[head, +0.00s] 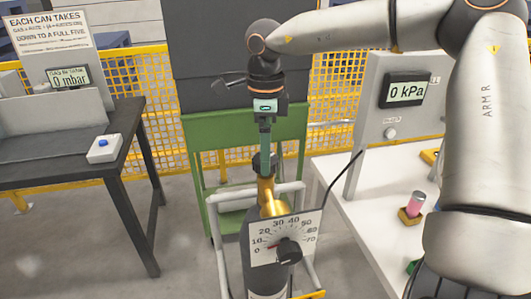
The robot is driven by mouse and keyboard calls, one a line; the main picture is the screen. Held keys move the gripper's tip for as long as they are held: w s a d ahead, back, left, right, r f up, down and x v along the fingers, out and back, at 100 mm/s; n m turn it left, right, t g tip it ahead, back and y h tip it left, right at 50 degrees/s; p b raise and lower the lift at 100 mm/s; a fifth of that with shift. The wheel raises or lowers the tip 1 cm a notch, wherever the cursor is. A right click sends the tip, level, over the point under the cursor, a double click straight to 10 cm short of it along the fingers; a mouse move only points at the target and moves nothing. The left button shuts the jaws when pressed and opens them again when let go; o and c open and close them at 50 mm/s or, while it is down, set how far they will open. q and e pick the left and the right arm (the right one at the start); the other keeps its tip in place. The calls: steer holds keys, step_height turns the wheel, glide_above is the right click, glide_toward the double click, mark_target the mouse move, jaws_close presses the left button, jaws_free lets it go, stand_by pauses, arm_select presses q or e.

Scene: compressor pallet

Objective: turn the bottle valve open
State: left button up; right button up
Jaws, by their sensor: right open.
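A dark gas bottle (262,268) stands upright in a light metal frame at the bottom centre. On top of it is a brass valve body (267,188) with a black valve knob (264,163) above it. My right gripper (265,149) points straight down over the knob, open, with its tip at or just above it. I cannot tell whether the fingers touch the knob. The pointer is near the low end of the scale. My left gripper is out of view.
At left is a dark table (60,160) with a blue-button box (104,149). A green stand (200,160) and yellow mesh fence (145,85) stand behind.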

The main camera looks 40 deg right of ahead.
arm_select(q)
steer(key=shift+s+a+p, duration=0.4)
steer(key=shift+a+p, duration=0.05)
steer(key=shift+p, duration=0.05)
arm_select(e)
step_height(320, 180, up, 11)
steer(key=shift+r, duration=0.15)
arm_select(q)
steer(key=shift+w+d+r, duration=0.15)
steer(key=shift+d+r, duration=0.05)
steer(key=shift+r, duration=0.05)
